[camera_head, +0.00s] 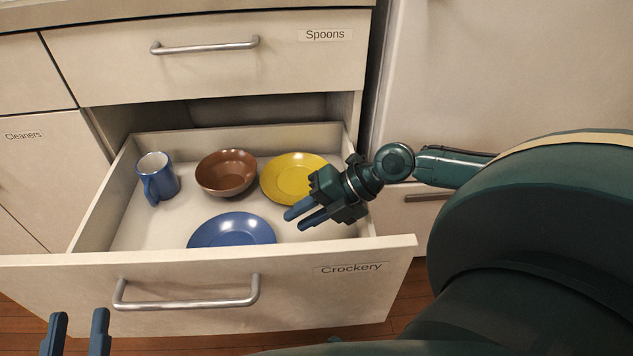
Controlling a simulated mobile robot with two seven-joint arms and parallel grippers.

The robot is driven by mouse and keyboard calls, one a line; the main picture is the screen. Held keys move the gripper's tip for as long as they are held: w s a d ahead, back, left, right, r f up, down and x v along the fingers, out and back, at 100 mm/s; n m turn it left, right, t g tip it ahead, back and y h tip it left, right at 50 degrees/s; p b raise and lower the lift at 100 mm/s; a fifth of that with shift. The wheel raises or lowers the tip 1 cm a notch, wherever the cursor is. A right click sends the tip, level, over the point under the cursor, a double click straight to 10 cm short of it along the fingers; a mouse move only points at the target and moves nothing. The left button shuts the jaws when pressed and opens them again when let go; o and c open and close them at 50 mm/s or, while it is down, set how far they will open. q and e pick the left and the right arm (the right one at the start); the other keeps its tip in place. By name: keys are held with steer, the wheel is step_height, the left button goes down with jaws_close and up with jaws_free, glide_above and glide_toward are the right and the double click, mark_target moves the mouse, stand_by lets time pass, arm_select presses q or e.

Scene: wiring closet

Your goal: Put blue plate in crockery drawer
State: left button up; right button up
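The blue plate (232,232) lies inside the open crockery drawer (363,258), near its front wall, which hides the plate's near edge. My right gripper (298,218) is over the drawer, just right of the blue plate and in front of the yellow plate. Its two fingers are apart with nothing between them. My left gripper (75,328) shows at the bottom left, in front of the drawer, with two fingers apart and nothing between them.
The drawer also holds a blue mug (158,178), a brown bowl (226,172) and a yellow plate (287,177). The spoons drawer (280,60) above is shut. A cleaners cabinet (40,165) stands at the left.

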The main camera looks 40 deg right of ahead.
arm_select(q)
steer(key=shift+a+r+p, duration=0.15)
steer(key=shift+a+p, duration=0.05)
steer(key=shift+p, duration=0.5)
arm_select(e)
steer(key=shift+v, duration=1.7)
